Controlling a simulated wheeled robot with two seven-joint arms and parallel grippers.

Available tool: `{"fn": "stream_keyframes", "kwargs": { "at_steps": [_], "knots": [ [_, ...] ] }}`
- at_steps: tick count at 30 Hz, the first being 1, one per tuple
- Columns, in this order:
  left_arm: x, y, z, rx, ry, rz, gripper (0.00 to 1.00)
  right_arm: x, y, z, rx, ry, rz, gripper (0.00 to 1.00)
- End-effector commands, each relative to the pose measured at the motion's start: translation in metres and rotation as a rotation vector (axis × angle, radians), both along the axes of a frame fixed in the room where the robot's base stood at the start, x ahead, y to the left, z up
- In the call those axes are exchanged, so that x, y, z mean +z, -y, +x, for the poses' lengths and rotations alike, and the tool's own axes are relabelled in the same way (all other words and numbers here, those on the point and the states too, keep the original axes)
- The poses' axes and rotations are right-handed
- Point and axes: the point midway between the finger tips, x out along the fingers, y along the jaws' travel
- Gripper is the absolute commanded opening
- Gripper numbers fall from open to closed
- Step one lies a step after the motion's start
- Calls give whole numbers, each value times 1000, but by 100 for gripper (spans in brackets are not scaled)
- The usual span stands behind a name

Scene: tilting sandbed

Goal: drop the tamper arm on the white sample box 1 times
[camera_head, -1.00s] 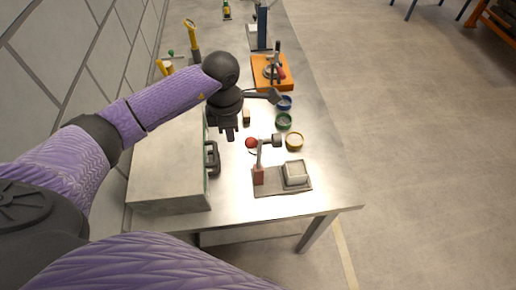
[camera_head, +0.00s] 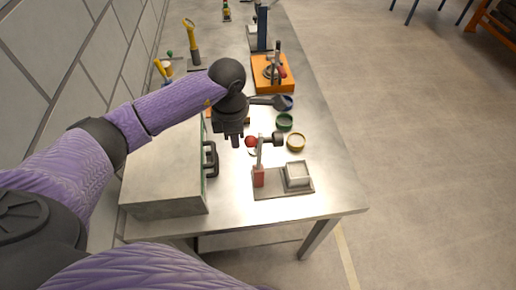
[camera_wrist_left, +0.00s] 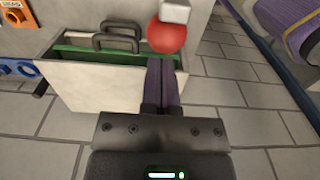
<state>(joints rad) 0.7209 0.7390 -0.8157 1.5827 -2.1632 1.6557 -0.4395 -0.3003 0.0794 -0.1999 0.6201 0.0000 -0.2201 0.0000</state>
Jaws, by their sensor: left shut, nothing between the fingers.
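The tamper arm (camera_head: 268,138) is a grey bar on a post with a red foot (camera_head: 258,176). Its dark head (camera_head: 278,139) is raised, apart from the white sample box (camera_head: 297,175), which sits on a grey plate. A red ball (camera_head: 251,141) is at the arm's other end; the ball also shows in the left wrist view (camera_wrist_left: 166,36). My left gripper (camera_head: 236,143) is shut and empty, just left of the ball in the head view. In the left wrist view its fingers (camera_wrist_left: 163,62) point below the ball; contact cannot be told. My right gripper is not in view.
A large grey case (camera_head: 165,175) with dark handles (camera_head: 211,160) stands left of the tamper. Yellow (camera_head: 296,142) and green (camera_head: 285,121) round dishes lie behind the box. An orange stand (camera_head: 273,74) is farther back. The table's front right corner is clear.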

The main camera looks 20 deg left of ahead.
Motion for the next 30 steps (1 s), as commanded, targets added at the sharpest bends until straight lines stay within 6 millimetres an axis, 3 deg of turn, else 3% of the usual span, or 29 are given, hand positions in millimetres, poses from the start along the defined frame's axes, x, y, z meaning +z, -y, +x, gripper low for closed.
{"fn": "stream_keyframes", "kwargs": {
  "at_steps": [30],
  "knots": [
    [-1, 44, 27, -2, 0, 0, 0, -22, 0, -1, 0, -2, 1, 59]
  ]
}}
